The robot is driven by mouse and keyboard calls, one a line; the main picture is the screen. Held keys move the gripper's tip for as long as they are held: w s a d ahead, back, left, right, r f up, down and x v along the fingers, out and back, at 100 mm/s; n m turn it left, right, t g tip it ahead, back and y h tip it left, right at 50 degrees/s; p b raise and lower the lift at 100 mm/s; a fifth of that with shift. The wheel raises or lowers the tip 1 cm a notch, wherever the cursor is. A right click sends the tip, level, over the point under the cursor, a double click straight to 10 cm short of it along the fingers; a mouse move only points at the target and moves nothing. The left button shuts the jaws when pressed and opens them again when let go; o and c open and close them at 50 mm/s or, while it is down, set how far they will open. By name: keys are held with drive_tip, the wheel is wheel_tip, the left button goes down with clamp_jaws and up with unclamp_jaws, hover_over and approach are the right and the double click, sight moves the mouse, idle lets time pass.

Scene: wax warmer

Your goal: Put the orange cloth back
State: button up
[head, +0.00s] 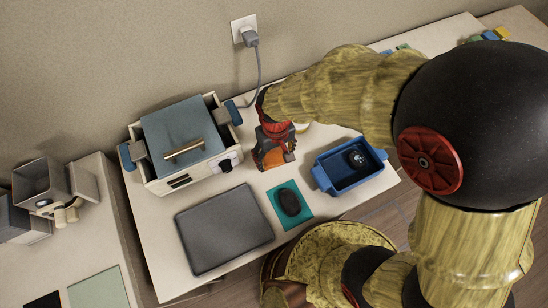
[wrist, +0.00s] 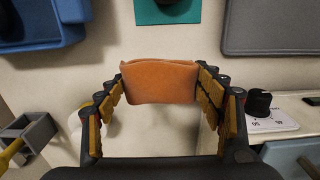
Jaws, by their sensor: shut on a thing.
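The orange cloth (wrist: 160,82) is a small folded piece between the two fingers of my gripper (wrist: 161,78) in the wrist view. The fingers press on its left and right ends, so my gripper is shut on it. In the head view my gripper (head: 273,146) is over the table between the wax warmer (head: 153,178) and the blue bin (head: 322,178). Only a little of the cloth (head: 289,156) shows there, partly hidden by the fingers. Whether the cloth touches the table is unclear.
The warmer has a blue-grey lid (head: 180,130) with a bar handle and a dial (wrist: 258,103). A dark grey mat (head: 224,230) and a teal mat (head: 303,211) with a black object lie in front. A grey holder (wrist: 35,130) is at the wrist view's lower left. A plug cable runs behind.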

sight(275, 150)
drive_tip(key=shift+w+a+f, duration=0.2)
drive_tip(key=shift+w+f, duration=0.65)
drive_tip(key=shift+f, duration=0.3)
drive_tip(key=shift+f+b, duration=0.5)
drive_tip(key=shift+f, duration=0.9)
drive_tip(key=shift+f, duration=0.15)
drive_tip(key=o, duration=1)
drive_tip(key=shift+o, duration=0.2)
wheel_tip(275, 150, up, 12)
drive_tip(key=shift+r+p, duration=0.2)
drive_tip(key=shift+p, duration=0.9)
